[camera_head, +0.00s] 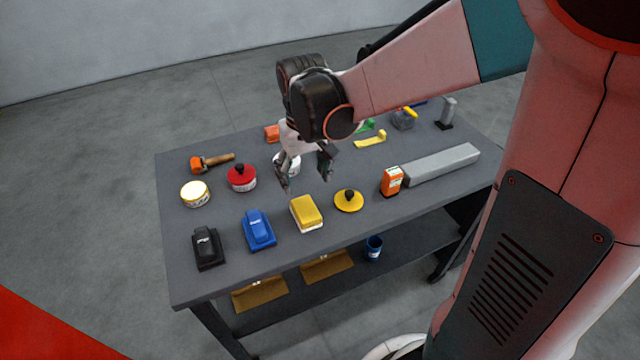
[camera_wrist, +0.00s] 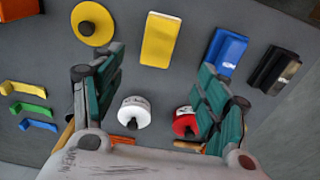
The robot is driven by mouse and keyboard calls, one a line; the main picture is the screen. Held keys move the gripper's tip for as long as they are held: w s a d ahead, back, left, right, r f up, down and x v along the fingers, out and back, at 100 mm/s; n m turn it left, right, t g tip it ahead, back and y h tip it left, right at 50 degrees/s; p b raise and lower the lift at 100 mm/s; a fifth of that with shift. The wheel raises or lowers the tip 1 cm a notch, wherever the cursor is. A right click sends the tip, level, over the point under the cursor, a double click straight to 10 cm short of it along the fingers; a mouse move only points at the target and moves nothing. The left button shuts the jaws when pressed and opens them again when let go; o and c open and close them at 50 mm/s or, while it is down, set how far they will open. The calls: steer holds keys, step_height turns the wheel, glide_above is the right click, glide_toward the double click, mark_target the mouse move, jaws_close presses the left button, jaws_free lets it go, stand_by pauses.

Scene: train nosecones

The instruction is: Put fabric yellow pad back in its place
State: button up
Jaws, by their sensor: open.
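A flat round yellow pad (camera_head: 348,201) with a dark knob lies on the table near its front edge; it also shows at the top of the wrist view (camera_wrist: 84,32). A yellow block (camera_head: 306,209) with a pale lower layer lies to its left, also in the wrist view (camera_wrist: 160,40). I cannot tell by look which is fabric. My gripper (camera_head: 306,180) is open and empty above the table, behind the yellow block. In the wrist view its fingers (camera_wrist: 160,80) are apart. A white round pad (camera_wrist: 134,112) and a red round pad (camera_wrist: 185,122) show between them.
Blue (camera_head: 258,230) and black (camera_head: 207,248) blocks stand at the front left. An orange box (camera_head: 391,181) and a long grey bar (camera_head: 440,164) lie right. A shelf below holds brown items.

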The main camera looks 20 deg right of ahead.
steer(key=s+r+t, duration=0.6)
steer(key=s+r, duration=0.3)
steer(key=s, duration=0.5)
steer(key=shift+r+t, duration=0.2)
steer(key=shift+t, duration=0.1)
